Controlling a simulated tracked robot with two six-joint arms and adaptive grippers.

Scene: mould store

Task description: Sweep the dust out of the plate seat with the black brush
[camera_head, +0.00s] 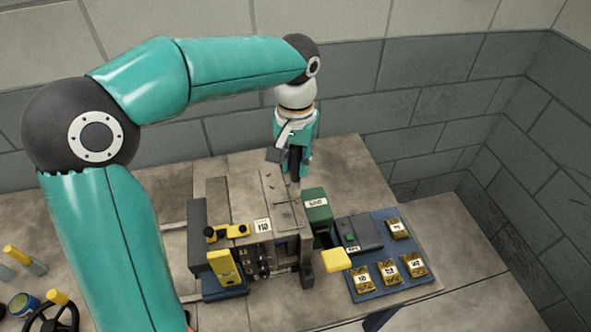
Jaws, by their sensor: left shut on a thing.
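My left gripper (294,172) points down behind the grey-brown machine (278,190) on the table. It is shut on a dark, slim thing that looks like the black brush (295,160), mostly hidden by the fingers. Its lower end is near the back of the machine's flat top; I cannot tell whether it touches. The plate seat cannot be made out clearly, and no dust is distinguishable at this size. My right gripper is out of view.
A green labelled block (317,207) stands right of the machine, with a yellow handle (336,259) in front. A blue tray (393,287) holds several labelled brass-coloured pieces and a grey box (358,233). Table space is clear behind the tray. Walls stand behind.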

